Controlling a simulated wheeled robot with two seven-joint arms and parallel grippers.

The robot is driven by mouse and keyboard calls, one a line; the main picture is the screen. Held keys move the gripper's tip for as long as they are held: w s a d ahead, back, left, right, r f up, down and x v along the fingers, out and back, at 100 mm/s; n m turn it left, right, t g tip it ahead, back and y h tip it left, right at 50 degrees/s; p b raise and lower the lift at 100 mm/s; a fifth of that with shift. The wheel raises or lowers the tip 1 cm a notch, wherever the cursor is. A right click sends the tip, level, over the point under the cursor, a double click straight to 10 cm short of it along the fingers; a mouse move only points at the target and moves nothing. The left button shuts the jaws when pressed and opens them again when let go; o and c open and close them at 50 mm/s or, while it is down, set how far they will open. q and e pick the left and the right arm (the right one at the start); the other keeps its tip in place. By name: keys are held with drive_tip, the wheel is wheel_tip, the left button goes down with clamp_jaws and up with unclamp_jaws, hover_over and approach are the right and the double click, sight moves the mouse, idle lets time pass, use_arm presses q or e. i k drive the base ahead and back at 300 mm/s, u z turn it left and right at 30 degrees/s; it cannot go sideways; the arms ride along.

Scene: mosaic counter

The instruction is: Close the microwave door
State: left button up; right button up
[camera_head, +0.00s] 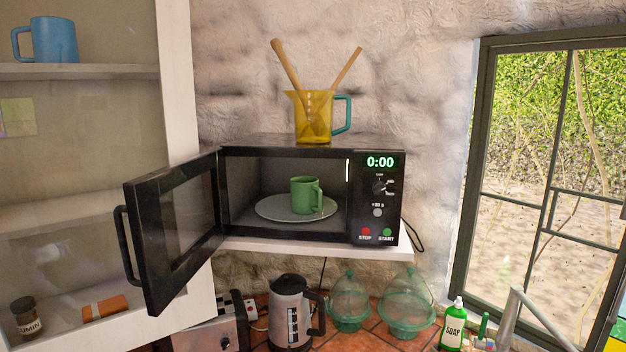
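The black microwave (376,230) stands on a white wall shelf. Its door (178,222) is open, hinged on the left side and swung out toward me and to the left. The door's dark handle (127,246) is on its free left edge. Inside, a green mug (306,195) stands on the round plate (270,208). The display reads 0:00. Neither of my grippers shows in the head view.
A yellow measuring jug (313,118) with wooden utensils stands on the microwave. A cabinet (178,75) is close behind the door on the left. Below are a kettle (290,310), a toaster (207,338), green glass jars (407,308) and a soap bottle (453,325).

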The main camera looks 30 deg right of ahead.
sight(209, 226)
drive_tip(key=k, duration=0.5)
drive_tip(key=u, duration=2.05)
drive_tip(key=i, duration=1.25)
drive_tip(key=z, duration=2.05)
